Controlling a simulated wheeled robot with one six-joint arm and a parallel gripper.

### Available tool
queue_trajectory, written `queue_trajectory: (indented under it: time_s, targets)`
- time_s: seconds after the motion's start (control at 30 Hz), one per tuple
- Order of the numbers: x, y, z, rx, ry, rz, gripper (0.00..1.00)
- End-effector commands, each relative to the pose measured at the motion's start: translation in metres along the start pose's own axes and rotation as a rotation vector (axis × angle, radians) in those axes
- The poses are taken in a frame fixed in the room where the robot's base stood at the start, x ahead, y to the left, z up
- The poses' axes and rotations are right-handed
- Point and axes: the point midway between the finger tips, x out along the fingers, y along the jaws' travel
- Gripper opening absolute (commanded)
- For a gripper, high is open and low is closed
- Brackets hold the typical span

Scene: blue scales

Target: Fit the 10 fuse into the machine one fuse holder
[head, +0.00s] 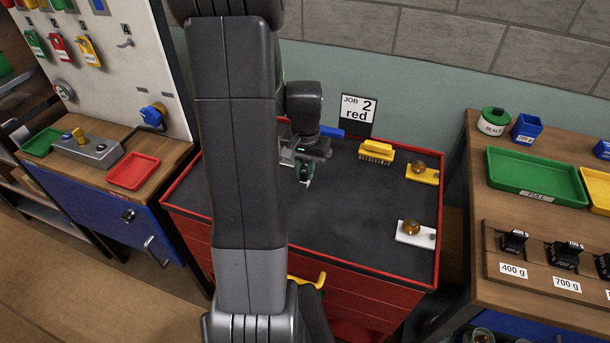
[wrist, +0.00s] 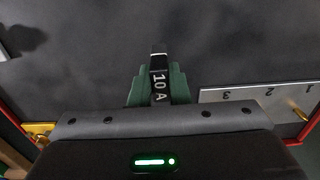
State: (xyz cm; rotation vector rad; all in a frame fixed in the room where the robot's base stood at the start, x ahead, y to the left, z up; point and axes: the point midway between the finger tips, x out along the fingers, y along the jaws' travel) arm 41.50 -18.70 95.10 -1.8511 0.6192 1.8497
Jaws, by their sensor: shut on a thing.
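My gripper (head: 305,176) is over the red cabinet's dark top (head: 350,225), partly behind my arm in the head view. In the wrist view its green fingers (wrist: 159,88) are shut on the 10 fuse (wrist: 159,80), a dark piece marked "10 A" with a pale end. The fuse appears held clear of the dark surface. A grey plate (wrist: 255,95) with several numbers and brass-coloured parts lies to the right in the wrist view, apart from the fuse. I cannot tell whether it is a fuse holder. I cannot make out the machine one fuse holder.
A yellow brush (head: 376,152), a yellow plate with a brass knob (head: 422,174) and a white one (head: 416,234) stand on the cabinet. A "JOB 2 red" card (head: 358,113) stands at the back. The dark top's middle is clear. Side benches flank the cabinet.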

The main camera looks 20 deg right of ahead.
Motion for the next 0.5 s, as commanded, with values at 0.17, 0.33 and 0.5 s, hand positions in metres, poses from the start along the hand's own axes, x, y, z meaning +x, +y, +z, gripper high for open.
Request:
queue_trajectory:
  time_s: [0.17, 0.33, 0.5]
  targets:
    - [0.024, 0.000, 0.000, 0.000, -0.003, 0.001, 0.00]
    - [0.030, 0.000, 0.000, 0.000, 0.000, 0.000, 0.00]
    - [0.030, 0.000, 0.000, 0.000, 0.000, 0.000, 0.00]
